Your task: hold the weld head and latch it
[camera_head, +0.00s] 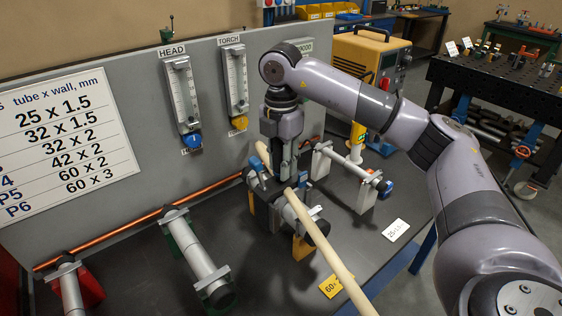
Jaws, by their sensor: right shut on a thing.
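My right gripper (277,176) points down at the middle of the bench and is shut on the dark, blocky weld head (262,190). The weld head sits around or against a metal tube on a stand with yellow-orange feet (302,247). The fingers and wrist hide part of the head, and I cannot tell whether its latch is closed. A long beige rod or hose (338,268) runs diagonally past the head toward the front edge. My left gripper is not in view.
Other tubes on stands lie left (197,256) and right (347,163) of the head. A copper pipe (120,232) runs along the back panel below two flowmeters (183,95). Yellow (333,286) and white (396,230) cards lie on the bench. A yellow machine (368,58) stands behind.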

